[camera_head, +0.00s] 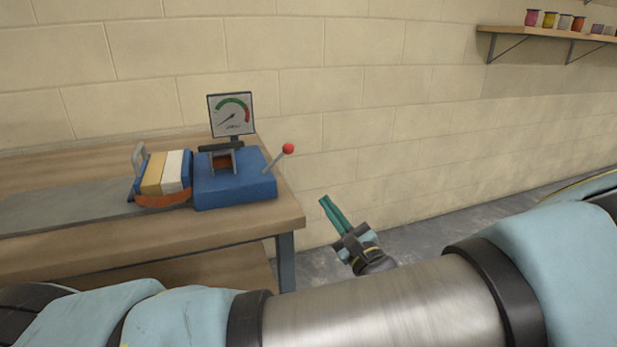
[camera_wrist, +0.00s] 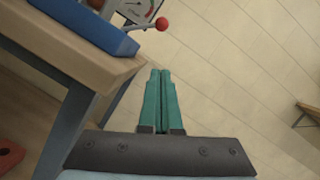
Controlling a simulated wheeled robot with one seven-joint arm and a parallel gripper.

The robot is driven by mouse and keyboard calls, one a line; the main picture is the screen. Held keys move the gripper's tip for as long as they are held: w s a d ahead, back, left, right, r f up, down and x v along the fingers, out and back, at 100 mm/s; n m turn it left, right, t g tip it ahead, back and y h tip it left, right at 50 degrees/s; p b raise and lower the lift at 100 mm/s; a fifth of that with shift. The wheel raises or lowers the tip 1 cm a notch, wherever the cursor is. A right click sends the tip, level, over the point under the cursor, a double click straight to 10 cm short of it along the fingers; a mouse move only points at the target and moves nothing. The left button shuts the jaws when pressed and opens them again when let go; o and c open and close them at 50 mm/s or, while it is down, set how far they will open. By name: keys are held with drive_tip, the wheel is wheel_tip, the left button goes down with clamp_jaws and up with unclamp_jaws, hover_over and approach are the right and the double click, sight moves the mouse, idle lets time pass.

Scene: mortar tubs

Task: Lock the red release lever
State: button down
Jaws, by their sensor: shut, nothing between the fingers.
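The red release lever (camera_head: 288,148) is a thin rod with a red ball knob on the right side of a blue base unit (camera_head: 236,190). The rod slants up and to the right. In the wrist view the red knob (camera_wrist: 162,24) shows at the top, just beyond the blue base (camera_wrist: 95,25). My gripper (camera_head: 323,200) has teal fingers held together, with nothing between them. It is in the air right of the bench, to the right of and below the knob in the head view, apart from it. The fingers also show in the wrist view (camera_wrist: 160,72), pointing up the picture.
A gauge (camera_head: 231,114) stands behind the base. A block with yellow, white and blue bands (camera_head: 163,173) sits left of it on the wooden bench (camera_head: 120,240). A wall shelf (camera_head: 550,34) holds several small tubs. Space between bench and wall shelf is clear.

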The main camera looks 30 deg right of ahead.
drive_tip(key=p, duration=0.2)
approach(277, 160)
drive_tip(key=w+d, duration=0.4)
drive_tip(key=d, duration=0.1)
drive_tip(key=shift+w+a+r+p, duration=0.25)
drive_tip(key=shift+w+a+r, duration=0.05)
drive_tip(key=shift+w+r, duration=0.25)
drive_tip(key=shift+w+a+r+p, duration=0.2)
drive_tip(key=shift+w+a+r, duration=0.2)
drive_tip(key=shift+r, duration=0.2)
drive_tip(key=shift+r, duration=0.1)
drive_tip(key=shift+r+n, duration=0.2)
drive_tip(key=shift+n, duration=0.2)
